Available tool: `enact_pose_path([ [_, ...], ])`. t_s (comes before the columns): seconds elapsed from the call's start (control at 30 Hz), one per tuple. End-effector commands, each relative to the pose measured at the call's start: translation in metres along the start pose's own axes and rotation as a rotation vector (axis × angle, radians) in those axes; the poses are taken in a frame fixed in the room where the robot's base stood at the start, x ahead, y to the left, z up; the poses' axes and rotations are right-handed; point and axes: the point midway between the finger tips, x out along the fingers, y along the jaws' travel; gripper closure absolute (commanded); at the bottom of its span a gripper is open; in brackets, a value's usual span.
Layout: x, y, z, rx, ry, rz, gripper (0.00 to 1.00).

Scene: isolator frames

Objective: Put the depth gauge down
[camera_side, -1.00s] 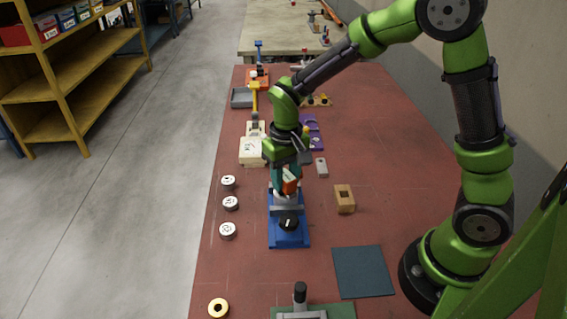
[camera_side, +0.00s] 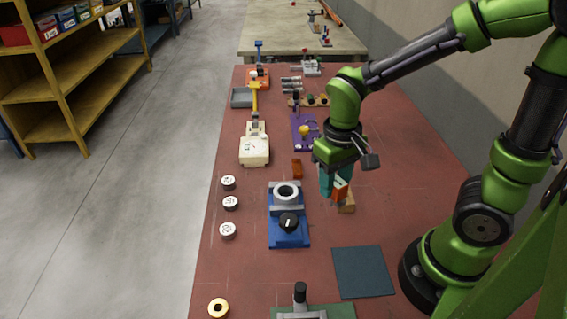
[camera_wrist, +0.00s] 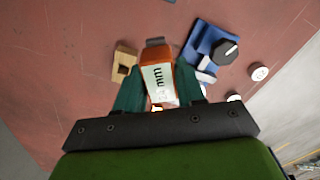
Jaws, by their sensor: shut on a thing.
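The depth gauge (camera_wrist: 157,82) is an orange block with a white face marked "mm"; it also shows in the side view (camera_side: 341,190). My gripper (camera_wrist: 158,98) is shut on it, with a teal finger on each side. In the side view my gripper (camera_side: 334,184) holds the gauge in front of a wooden block (camera_side: 348,208), which is partly hidden. In the wrist view the wooden block (camera_wrist: 124,63), with a square hole, lies left of the gauge. I cannot tell whether the gauge touches it.
A blue fixture (camera_side: 289,238) with a grey ring and black knob stands left of my gripper. Several round metal pieces (camera_side: 230,203) line the table's left side. A dark flat mat (camera_side: 363,272) lies nearer the camera.

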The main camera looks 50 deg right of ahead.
Motion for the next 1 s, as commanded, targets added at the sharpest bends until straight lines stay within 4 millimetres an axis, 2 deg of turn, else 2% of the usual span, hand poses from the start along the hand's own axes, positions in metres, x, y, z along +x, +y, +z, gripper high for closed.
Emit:
enact_pose_path([
  [0.1,-0.003,0.008,0.019,0.0,0.003,-0.001,1.0],
  [0.2,-0.004,0.012,0.029,0.0,0.003,0.0,1.0],
  [0.33,-0.002,0.023,0.031,0.04,-0.007,0.004,1.0],
  [0.47,-0.004,0.044,0.01,0.179,-0.015,0.006,1.0],
  [0.6,-0.01,0.07,-0.02,0.373,-0.012,0.005,1.0],
  [0.7,-0.013,0.082,-0.035,0.478,-0.007,0.003,1.0],
  [0.77,-0.011,0.083,-0.041,0.51,-0.003,0.002,1.0],
  [1.0,0.02,0.082,-0.041,0.526,-0.002,0.001,1.0],
])
